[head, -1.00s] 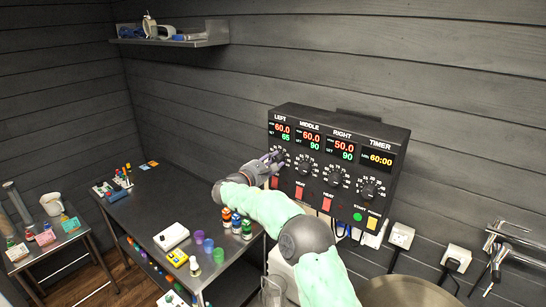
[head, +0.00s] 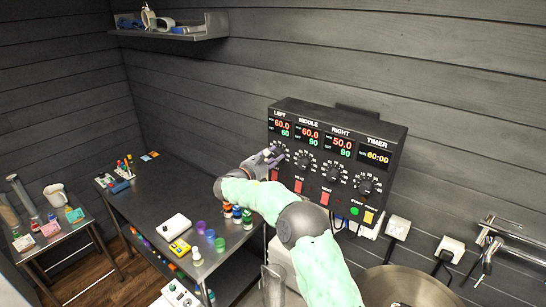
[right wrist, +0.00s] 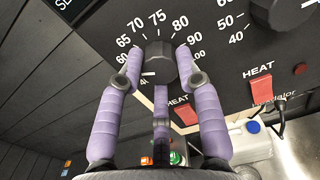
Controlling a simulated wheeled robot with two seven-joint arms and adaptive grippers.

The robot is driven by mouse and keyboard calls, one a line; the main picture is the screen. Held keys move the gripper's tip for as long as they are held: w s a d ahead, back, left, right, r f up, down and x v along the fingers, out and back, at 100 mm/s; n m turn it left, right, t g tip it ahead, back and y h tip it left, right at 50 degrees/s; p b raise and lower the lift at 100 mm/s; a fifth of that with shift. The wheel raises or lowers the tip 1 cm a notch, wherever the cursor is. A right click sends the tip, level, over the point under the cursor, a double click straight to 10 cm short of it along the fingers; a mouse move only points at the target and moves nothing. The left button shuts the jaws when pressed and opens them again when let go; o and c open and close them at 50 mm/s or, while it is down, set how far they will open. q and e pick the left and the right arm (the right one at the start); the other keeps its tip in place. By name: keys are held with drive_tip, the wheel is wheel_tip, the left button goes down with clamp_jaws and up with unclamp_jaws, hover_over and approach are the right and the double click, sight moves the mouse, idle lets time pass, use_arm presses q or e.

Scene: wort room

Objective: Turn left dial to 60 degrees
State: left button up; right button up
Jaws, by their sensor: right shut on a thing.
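The black control panel (head: 338,119) is mounted on the wall, with LEFT, MIDDLE, RIGHT and TIMER sections. The left display (head: 281,127) reads 60.0 in red above a green set value of 60. My right gripper (head: 273,156) is at the left dial, its fingers hiding most of the dial in the head view. In the right wrist view, the purple fingers are shut on the left dial (right wrist: 160,63), one on each side of the black knob. The scale around it shows numbers from about 60 to 90. My left gripper is not in view.
Red HEAT switches (head: 299,186) sit below the dials. The middle dial (right wrist: 278,14) is close to the right of the gripper. A dark table (head: 150,205) with bottles and cups stands at left, and a steel vessel (head: 405,287) at lower right.

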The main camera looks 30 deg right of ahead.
drive_tip(key=shift+r, duration=0.15)
drive_tip(key=o, duration=1.1)
drive_tip(key=shift+o, duration=0.2)
drive_tip(key=v, duration=1.2)
